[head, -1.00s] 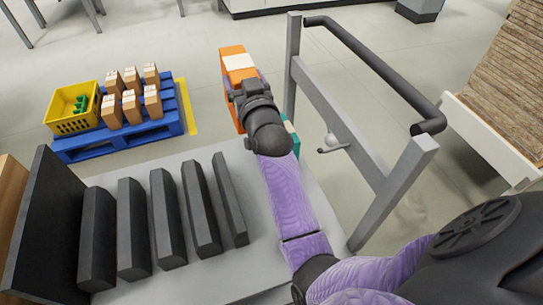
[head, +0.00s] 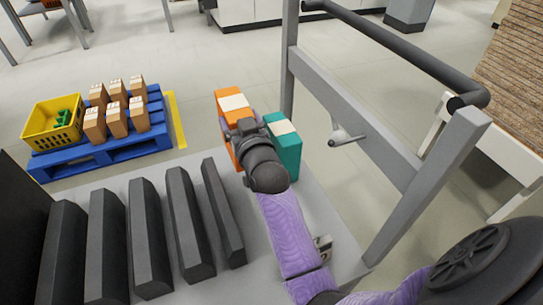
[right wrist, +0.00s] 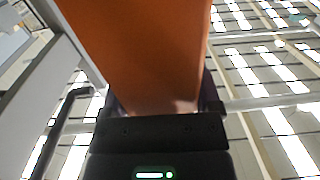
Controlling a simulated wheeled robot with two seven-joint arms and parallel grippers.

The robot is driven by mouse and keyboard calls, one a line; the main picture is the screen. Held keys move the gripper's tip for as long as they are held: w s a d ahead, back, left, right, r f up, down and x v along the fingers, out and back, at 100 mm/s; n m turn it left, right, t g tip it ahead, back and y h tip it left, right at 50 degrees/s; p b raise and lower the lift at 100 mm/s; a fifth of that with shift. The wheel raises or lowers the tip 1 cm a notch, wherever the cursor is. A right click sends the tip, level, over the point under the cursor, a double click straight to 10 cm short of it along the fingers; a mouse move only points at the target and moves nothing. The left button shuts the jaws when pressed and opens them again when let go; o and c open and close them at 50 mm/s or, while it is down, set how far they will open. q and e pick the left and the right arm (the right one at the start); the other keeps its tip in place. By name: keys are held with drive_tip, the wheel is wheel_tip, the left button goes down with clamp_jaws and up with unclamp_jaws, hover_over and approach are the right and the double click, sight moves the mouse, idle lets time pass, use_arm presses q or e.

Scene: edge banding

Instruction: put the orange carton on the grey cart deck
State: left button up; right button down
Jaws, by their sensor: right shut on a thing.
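The orange carton (head: 232,106) with a pale label is at the far end of my right arm in the head view, over or at the far edge of the grey cart deck (head: 318,213). My right gripper (head: 240,128) is shut on it; the wrist hides part of the carton. In the right wrist view the carton (right wrist: 140,50) fills the upper middle, between the fingers of the gripper (right wrist: 160,105). I cannot tell whether the carton touches the deck. My left gripper is not in view.
A teal carton (head: 287,150) stands just right of my right wrist. Several dark upright dividers (head: 185,225) fill the deck's left part. The cart's grey frame with a dark handle (head: 400,55) rises at right. A blue pallet (head: 105,155) holds small boxes and a yellow crate (head: 50,128).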

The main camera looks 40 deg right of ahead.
wheel_tip(320, 180, down, 11)
drive_tip(key=b, duration=0.6)
drive_tip(key=shift+r+b, duration=0.2)
drive_tip(key=shift+b, duration=0.2)
drive_tip(key=shift+r, duration=0.35)
drive_tip(key=shift+f, duration=0.2)
drive_tip(key=shift+c, duration=0.2)
unclamp_jaws()
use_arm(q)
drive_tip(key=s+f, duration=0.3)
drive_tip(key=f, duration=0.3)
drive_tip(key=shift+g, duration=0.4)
use_arm(e)
drive_tip(key=shift+o, duration=0.2)
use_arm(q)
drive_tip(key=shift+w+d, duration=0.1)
